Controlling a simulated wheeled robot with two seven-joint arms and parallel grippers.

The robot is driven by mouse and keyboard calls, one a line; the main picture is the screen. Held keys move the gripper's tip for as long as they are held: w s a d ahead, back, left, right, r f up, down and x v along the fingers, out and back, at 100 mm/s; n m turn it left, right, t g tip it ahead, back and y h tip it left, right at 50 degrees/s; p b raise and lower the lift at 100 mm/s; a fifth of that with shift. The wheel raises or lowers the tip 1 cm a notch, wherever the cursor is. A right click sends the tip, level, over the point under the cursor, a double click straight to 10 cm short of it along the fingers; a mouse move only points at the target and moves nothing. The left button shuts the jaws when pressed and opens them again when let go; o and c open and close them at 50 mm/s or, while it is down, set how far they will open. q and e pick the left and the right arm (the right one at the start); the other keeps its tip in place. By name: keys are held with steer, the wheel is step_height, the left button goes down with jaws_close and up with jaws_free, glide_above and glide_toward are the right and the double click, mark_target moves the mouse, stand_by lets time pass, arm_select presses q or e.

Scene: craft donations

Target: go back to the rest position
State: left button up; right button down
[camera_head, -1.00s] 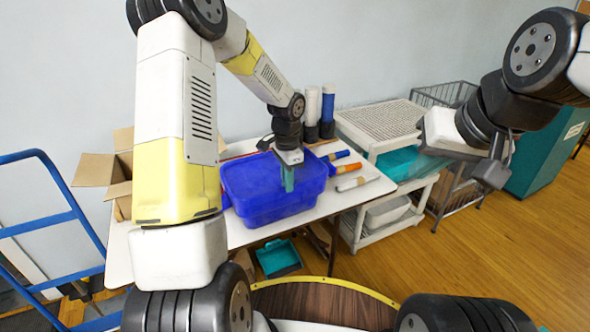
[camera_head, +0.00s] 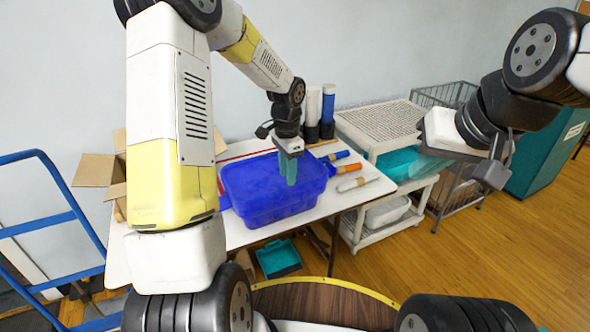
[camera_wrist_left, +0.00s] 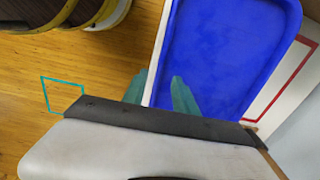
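My left gripper (camera_head: 287,168) hangs over the blue bin (camera_head: 265,212) on the white table. Its two teal fingers stand apart with nothing between them; they also show in the left wrist view (camera_wrist_left: 160,92). The bin's blue inside (camera_wrist_left: 215,55) fills much of that view, and the part I see there is bare. My right gripper (camera_head: 470,160) is raised at the right, in front of the white cart, away from the table. Its fingers are partly hidden and blurred against the background, so its opening is unclear.
Several tubes (camera_head: 350,168) lie right of the bin on the white table (camera_head: 245,237), with upright rolls (camera_head: 328,105) behind. A white cart (camera_head: 380,125) and a wire basket (camera_head: 445,95) stand right. A cardboard box (camera_head: 98,170) and blue hand truck (camera_head: 75,215) are left.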

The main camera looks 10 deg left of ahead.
arm_select(q)
steer(key=s+a+r+n+t, duration=0.1)
steer(key=s+r+n, duration=0.1)
steer(key=s+r, duration=0.35)
steer(key=s+r+n+t, duration=0.1)
steer(key=s+r, duration=0.1)
steer(key=r, duration=0.7)
steer(key=s+r+n+t+h, duration=0.1)
steer(key=s+r+n+t, duration=0.1)
steer(key=s, duration=0.6)
steer(key=s+r+n+t+h, duration=0.1)
steer(key=s+r+n, duration=0.3)
steer(key=s, duration=0.5)
steer(key=shift+a+r+n+t, duration=0.15)
steer(key=shift+r+n+t, duration=0.25)
steer(key=shift+n+t, duration=0.15)
steer(key=shift+a, duration=0.1)
